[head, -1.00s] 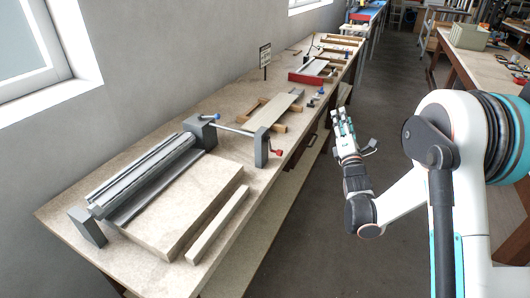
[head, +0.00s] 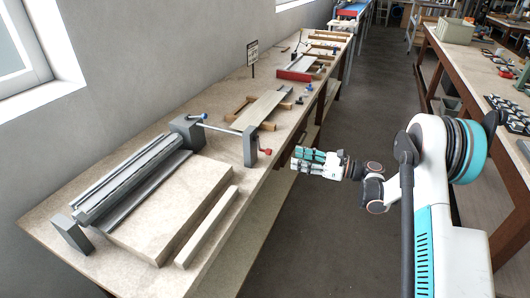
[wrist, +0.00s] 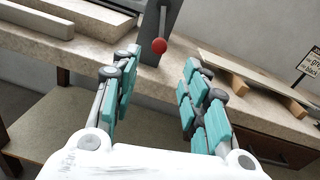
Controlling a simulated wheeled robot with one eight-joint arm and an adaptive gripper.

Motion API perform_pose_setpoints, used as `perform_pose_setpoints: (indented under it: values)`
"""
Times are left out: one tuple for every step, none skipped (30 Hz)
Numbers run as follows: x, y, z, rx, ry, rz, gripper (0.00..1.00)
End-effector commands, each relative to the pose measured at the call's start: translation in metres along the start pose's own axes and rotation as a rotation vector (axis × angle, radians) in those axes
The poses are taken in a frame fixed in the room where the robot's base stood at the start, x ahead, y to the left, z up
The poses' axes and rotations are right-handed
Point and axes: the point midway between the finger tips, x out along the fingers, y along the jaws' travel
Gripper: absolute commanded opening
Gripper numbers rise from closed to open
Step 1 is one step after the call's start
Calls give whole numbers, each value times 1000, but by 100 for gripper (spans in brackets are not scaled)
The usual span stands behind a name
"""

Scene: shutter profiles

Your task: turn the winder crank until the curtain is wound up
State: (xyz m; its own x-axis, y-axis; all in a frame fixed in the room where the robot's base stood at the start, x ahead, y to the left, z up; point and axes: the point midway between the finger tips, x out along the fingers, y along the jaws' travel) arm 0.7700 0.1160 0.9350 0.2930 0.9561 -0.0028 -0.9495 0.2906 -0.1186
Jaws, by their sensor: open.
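The winder on the bench has a grey roller with slatted curtain profiles (head: 130,178) between end blocks. A shaft (head: 222,129) runs from the far block to a grey upright bracket (head: 250,146). The crank's red knob (head: 265,151) sits at the bracket's right side. In the wrist view the red knob (wrist: 159,46) shows in front of the grey bracket (wrist: 160,22), beyond and between my fingertips. My gripper (head: 297,160) is open and empty, to the right of the knob and apart from it. Its teal-padded fingers (wrist: 160,68) point toward the bench edge.
A pale board (head: 172,210) and a narrow strip (head: 207,228) lie in front of the roller. Behind the bracket, a plank rests on wooden blocks (head: 262,108) near a small sign (head: 252,55). Another bench (head: 480,75) stands right; the floor between is clear.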

Motion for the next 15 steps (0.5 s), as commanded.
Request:
perform_pose_setpoints:
  values:
    - [9, 1, -1, 0, -1, 1, 41]
    - [14, 1, -2, 0, -1, 2, 41]
    - [22, 2, -2, 0, -1, 3, 41]
    - [27, 1, -2, 0, -2, 3, 41]
    - [33, 1, -2, 0, -2, 2, 41]
    - [42, 1, -2, -1, -2, 2, 41]
    - [48, 1, -2, -1, -2, 3, 41]
    - [53, 1, -2, -1, -2, 1, 41]
    - [61, 1, -2, -1, -2, 2, 41]
    - [68, 2, -2, -1, -3, 2, 41]
    - [73, 1, -2, -1, -3, 1, 41]
    - [80, 1, -1, -1, -3, 1, 41]
    - [86, 1, -1, -1, -3, 2, 41]
    - [91, 1, -1, -1, -3, 1, 41]
    - [97, 1, -1, -1, -3, 0, 41]
